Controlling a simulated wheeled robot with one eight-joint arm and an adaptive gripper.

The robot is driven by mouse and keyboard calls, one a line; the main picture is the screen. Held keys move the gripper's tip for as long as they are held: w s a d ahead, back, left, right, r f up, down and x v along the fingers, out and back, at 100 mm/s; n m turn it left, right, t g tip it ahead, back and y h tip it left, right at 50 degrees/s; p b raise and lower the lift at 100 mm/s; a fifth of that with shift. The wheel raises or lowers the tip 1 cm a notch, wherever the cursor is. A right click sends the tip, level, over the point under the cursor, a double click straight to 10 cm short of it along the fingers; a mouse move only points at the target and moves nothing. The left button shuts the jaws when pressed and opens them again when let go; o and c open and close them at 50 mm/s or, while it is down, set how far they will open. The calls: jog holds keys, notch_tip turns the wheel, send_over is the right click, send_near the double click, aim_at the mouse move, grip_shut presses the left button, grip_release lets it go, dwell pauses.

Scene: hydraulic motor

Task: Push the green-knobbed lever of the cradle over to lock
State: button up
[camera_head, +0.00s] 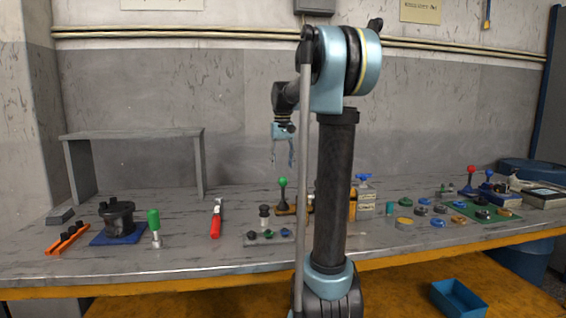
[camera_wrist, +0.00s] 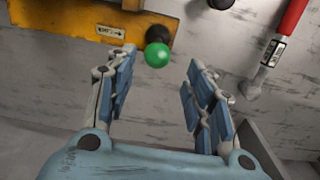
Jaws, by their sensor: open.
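The lever's green knob (camera_head: 282,181) stands upright on its dark stem at the left end of the orange-yellow cradle (camera_head: 284,211) on the bench. In the wrist view the green knob (camera_wrist: 157,55) shows beside a dark round part at the edge of the yellow cradle plate (camera_wrist: 60,22), which carries a small white label with an arrow. My gripper (camera_head: 282,163) hangs above the bench, pointing down, above the knob and apart from it. Its fingers (camera_wrist: 164,75) are spread and empty, with the knob seen between and beyond their tips. My arm column hides part of the cradle.
A red-handled tool (camera_head: 216,220) lies left of the cradle; its red handle also shows in the wrist view (camera_wrist: 291,18). A green-handled tool (camera_head: 154,224) and a dark part on a blue mat (camera_head: 118,238) stand farther left. A grey shelf (camera_head: 130,134) rises behind. Several coloured parts lie right.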

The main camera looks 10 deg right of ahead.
aim_at(283, 182)
jog(key=shift+w+f, duration=0.15)
jog(key=shift+w, duration=0.2)
jog(key=shift+d+f, duration=0.15)
jog(key=shift+f, duration=4.15)
jog(key=shift+c, duration=0.3)
jog(key=c, duration=0.7)
jog(key=shift+o, duration=0.2)
